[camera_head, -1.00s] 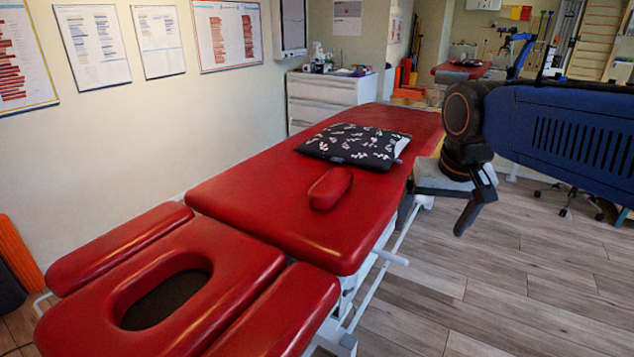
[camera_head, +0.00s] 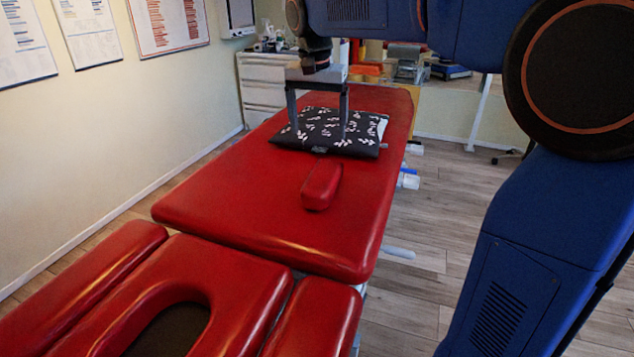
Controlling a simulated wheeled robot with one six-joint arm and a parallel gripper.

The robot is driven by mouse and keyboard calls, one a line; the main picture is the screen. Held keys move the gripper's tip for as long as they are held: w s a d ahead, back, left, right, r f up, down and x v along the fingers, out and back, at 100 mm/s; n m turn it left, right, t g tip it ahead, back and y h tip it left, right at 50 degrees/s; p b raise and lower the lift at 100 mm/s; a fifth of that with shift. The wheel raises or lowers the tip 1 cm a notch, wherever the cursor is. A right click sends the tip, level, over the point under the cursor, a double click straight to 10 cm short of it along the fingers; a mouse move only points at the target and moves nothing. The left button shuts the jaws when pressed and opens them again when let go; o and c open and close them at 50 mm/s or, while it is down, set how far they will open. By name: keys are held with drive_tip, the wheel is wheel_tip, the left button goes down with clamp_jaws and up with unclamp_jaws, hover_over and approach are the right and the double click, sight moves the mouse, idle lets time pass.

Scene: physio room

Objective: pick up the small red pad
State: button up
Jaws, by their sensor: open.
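The small red pad (camera_head: 321,185) lies on the red treatment table (camera_head: 230,205), close to its right edge and in front of the dark patterned pillow. My gripper (camera_head: 318,135) is open and empty, with its fingers pointing down. In the picture it stands in front of or over the pillow, above and behind the pad. The two fingers are wide apart. Whether the fingertips touch the pillow I cannot tell. The pad is fully in view and nothing holds it.
The black pillow (camera_head: 270,139) with white figures lies behind the pad. The headrest section (camera_head: 190,270) with its face hole is at the front. A white drawer cabinet (camera_head: 262,85) stands at the back left wall. Wooden floor (camera_head: 440,200) is free to the right.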

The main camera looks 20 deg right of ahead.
approach(322, 174)
drive_tip(key=f, duration=0.2)
drive_tip(key=w+f, duration=0.1)
drive_tip(key=f, duration=0.2)
drive_tip(key=shift+d+f, duration=0.1)
drive_tip(key=shift+f, duration=0.1)
drive_tip(key=shift+w+d+f, duration=0.1)
drive_tip(key=shift+d+f, duration=0.1)
drive_tip(key=shift+f, duration=1.1)
drive_tip(key=shift+w+d+f, duration=0.1)
drive_tip(key=shift+d+f, duration=0.1)
drive_tip(key=shift+f, duration=1.15)
drive_tip(key=c, duration=1.2)
